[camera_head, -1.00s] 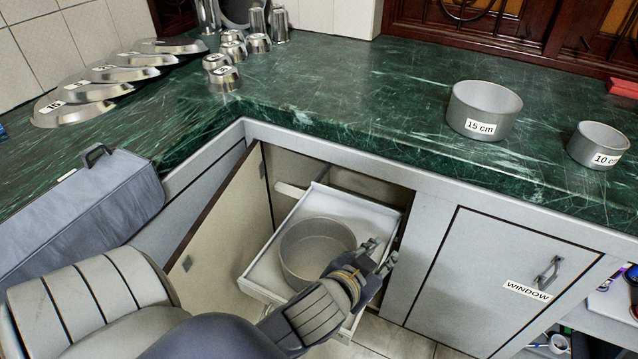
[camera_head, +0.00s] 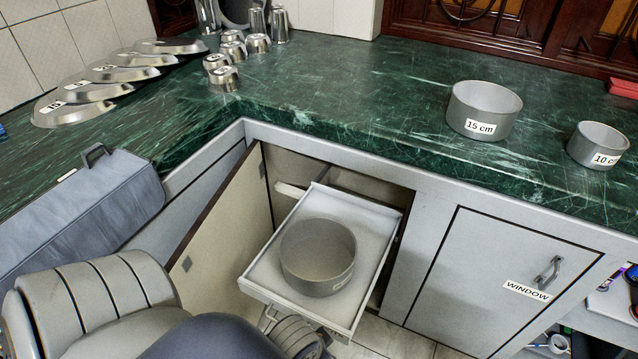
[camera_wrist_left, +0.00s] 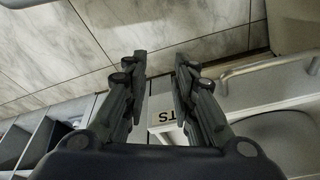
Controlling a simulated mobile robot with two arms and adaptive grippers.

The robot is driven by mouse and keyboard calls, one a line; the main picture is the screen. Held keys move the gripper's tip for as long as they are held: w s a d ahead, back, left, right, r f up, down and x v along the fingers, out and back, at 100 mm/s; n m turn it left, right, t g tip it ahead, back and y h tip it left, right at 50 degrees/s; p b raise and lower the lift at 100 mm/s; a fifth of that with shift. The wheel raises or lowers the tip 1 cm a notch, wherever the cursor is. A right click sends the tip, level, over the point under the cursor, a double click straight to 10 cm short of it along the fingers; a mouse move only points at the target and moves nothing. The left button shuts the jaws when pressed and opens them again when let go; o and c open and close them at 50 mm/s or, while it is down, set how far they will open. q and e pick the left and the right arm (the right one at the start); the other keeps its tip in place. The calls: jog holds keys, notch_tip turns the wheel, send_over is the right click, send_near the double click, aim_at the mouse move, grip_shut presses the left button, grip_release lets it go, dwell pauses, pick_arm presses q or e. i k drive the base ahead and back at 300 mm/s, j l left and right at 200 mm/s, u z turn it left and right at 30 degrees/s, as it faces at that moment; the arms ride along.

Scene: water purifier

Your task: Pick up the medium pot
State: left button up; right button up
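A grey 15 cm pot (camera_head: 484,111) stands upright on the green counter. It is mid-sized next to the smaller 10 cm pot (camera_head: 598,146) on its right. A third, larger-looking grey pot (camera_head: 318,258) stands in the open white drawer (camera_head: 262,277); its label is too small to read. My left gripper (camera_wrist_left: 160,62) is open and empty in the left wrist view, with its fingers beside the drawer front. In the head view its fingers are hidden; only part of my left wrist shows below the drawer. My right gripper is not in view.
The cabinet door (camera_head: 228,228) stands open left of the drawer. A closed door marked WINDOW (camera_head: 480,265) is to the right. The counter (camera_head: 360,85) between cups and pots is clear.

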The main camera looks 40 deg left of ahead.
aim_at(482, 110)
jog(key=u, duration=0.45)
jog(key=i+l+u, duration=0.1)
jog(key=u, duration=0.4)
jog(key=i+l+u, duration=0.1)
jog(key=u, duration=0.35)
jog(key=i, duration=0.55)
jog(key=u, duration=0.05)
